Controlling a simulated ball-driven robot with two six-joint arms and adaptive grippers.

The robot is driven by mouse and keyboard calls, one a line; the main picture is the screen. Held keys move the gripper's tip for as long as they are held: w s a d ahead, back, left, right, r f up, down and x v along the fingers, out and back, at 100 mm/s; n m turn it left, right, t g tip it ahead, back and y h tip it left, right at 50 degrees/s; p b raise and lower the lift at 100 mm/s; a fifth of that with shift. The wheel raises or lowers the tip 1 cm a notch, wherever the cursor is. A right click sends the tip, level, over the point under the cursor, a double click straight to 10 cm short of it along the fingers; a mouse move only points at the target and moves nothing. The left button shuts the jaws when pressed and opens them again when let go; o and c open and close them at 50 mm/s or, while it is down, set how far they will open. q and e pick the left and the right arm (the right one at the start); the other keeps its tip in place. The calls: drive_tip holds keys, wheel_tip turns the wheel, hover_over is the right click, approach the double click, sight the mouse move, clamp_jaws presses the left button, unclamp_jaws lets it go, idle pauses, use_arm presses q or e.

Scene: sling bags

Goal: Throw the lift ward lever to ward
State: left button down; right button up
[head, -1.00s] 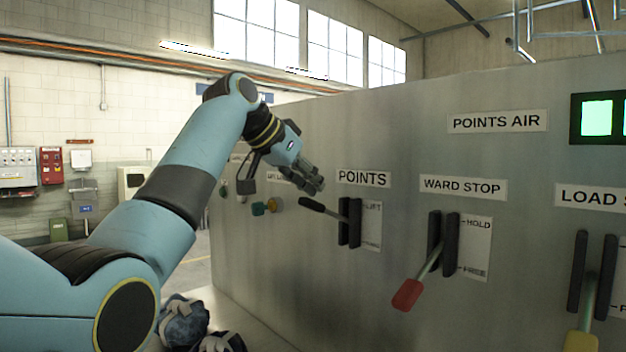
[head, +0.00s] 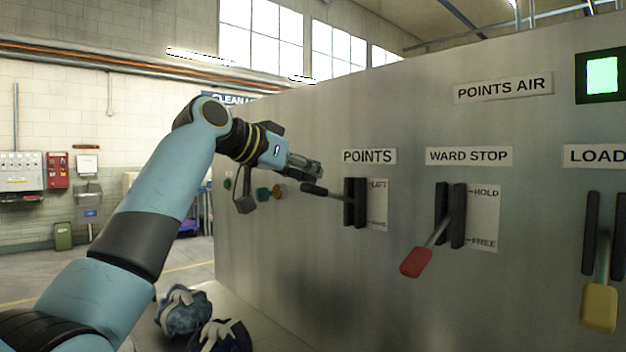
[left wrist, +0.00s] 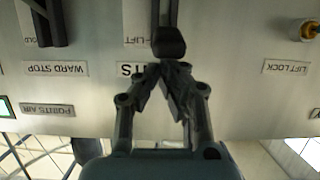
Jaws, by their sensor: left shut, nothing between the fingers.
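The POINTS lever (head: 325,193) has a black handle. It sticks out leftward from a black slotted guide (head: 355,203) and tilts slightly up, towards the LIFT mark on the scale plate (head: 378,205). The lower mark is too small to read. My left gripper (head: 319,172) is shut and empty, just above the handle's outer end. In the left wrist view, which is upside down, the black knob (left wrist: 169,42) lies right before my closed fingertips (left wrist: 165,70). I cannot tell whether they touch. My right gripper is not in view.
On the same grey panel, a red-handled WARD STOP lever (head: 418,260) and a yellow-handled lever (head: 599,305) point down to the right. A LIFT LOCK knob (left wrist: 303,29) is on the other side. Blue sling bags (head: 185,312) lie below on a ledge.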

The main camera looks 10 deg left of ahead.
use_arm(q)
wheel_tip(320, 180, down, 11)
drive_tip(key=s+t+h+b, duration=0.1)
drive_tip(key=t+b, duration=0.3)
drive_tip(key=b, duration=1.2)
drive_tip(key=shift+a+h+b, duration=0.35)
drive_tip(key=shift+a+h, duration=0.05)
drive_tip(key=shift+h, duration=0.5)
drive_tip(key=shift+s, duration=0.1)
